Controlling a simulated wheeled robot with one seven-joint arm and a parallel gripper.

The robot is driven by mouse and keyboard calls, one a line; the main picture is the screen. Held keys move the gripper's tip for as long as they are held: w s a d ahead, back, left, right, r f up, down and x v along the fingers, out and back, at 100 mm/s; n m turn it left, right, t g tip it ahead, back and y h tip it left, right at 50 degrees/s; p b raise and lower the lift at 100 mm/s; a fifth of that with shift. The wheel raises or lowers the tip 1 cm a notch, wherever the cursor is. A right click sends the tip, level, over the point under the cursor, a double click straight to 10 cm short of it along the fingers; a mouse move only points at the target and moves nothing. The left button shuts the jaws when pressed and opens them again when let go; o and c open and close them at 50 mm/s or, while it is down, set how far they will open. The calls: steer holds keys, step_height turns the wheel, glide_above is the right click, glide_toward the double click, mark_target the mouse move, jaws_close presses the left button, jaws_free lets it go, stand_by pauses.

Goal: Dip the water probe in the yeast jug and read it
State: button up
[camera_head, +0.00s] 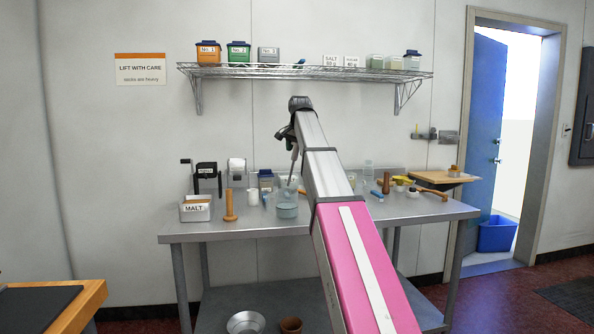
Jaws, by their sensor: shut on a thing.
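My gripper (287,136) is high over the steel table, left of my arm, small and dark in the head view. It is shut on a thin grey stick-like thing, which looks like the water probe (293,167). The probe hangs steeply down, with its lower end near the rim of a clear jug (283,185), likely the yeast jug. I cannot tell whether the tip is inside the jug, behind it or above it. No reading can be made out. My arm hides part of the table just right of the jug.
The steel table (240,229) also holds a malt bin (196,209), a wooden pestle-like tool (231,206), a white cup (253,198) and a round grey-blue container (287,210). Several small tools lie right of my arm. A wire shelf (220,70) with tubs runs above.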

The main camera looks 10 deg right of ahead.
steer(key=shift+m, duration=0.3)
steer(key=w+r, duration=0.2)
steer(key=r, duration=0.1)
steer(key=shift+w+d+r, duration=0.2)
steer(key=shift+w+r, duration=0.1)
steer(key=shift+f, duration=0.15)
step_height(320, 180, down, 16)
stand_by(1.6)
stand_by(1.7)
step_height(320, 180, up, 14)
steer(key=shift+r, duration=0.25)
stand_by(1.3)
